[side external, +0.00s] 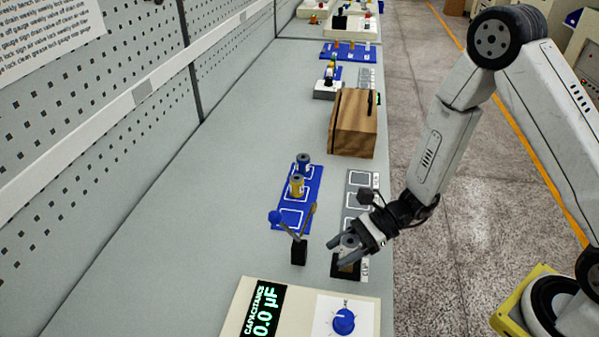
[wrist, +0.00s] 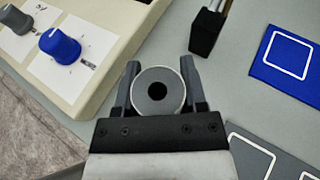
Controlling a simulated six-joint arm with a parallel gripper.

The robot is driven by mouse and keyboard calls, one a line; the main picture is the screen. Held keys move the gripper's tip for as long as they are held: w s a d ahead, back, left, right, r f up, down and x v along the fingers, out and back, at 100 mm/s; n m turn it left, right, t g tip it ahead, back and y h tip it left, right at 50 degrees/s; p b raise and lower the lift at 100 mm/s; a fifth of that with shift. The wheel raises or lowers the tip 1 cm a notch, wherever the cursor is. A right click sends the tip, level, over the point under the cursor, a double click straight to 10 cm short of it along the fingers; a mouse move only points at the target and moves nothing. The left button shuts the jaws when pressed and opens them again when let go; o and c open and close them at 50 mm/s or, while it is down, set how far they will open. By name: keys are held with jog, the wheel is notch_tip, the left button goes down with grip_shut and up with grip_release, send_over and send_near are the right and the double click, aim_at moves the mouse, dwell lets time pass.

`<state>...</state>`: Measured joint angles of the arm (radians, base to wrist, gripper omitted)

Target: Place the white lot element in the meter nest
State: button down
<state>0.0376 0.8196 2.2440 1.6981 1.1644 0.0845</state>
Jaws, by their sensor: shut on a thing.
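My gripper (side external: 351,251) is shut on a round spool with a grey top, a dark centre hole and a thin white rim. I take it as the white lot element; it shows between the fingers in the wrist view (wrist: 173,90) and partly in the side view (side external: 349,241). My gripper is over or at a dark block (side external: 342,270) at the near end of the grey strip, beside the meter (side external: 262,297). This block may be the meter nest. I cannot tell whether the element touches it.
A brown box (side external: 354,125) stands farther back.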

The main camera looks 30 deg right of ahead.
jog(key=shift+f, duration=1.45)
jog(key=shift+f, duration=0.15)
jog(key=shift+c, duration=0.7)
grip_release()
jog(key=shift+d+r, duration=0.1)
jog(key=shift+r, duration=0.1)
jog(key=shift+v, duration=5.9)
jog(key=shift+s, duration=0.1)
